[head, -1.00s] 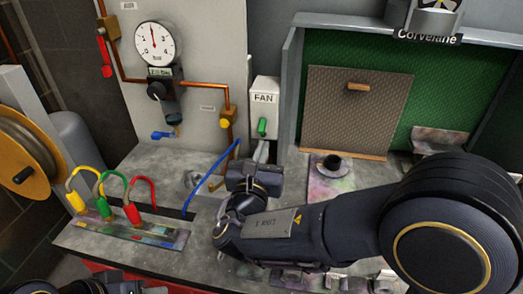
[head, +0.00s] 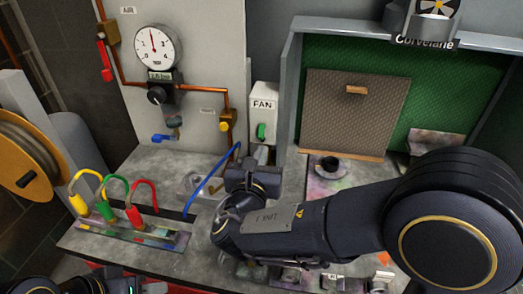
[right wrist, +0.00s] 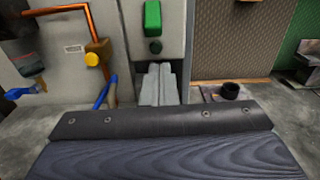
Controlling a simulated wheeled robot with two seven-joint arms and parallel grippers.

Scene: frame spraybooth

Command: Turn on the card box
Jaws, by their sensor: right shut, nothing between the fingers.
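No thing marked as a card box can be made out. A pale box labelled FAN (head: 263,113) is on the wall, with a green switch (head: 261,132) on its front; the switch also shows at the top of the right wrist view (right wrist: 153,18). My right gripper (head: 262,153) is just below the FAN box in the head view. Its pale fingers (right wrist: 156,84) are shut and empty, below the switch and apart from it. Dark parts of my left arm show at the bottom left edge of the head view; its fingertips cannot be made out.
A gauge (head: 154,46) and copper pipe with a yellow knob (head: 225,126) are left of the FAN box. A blue hose (head: 207,184) crosses the bench close by. A black cup (head: 330,166) stands right, before a brown panel (head: 355,115).

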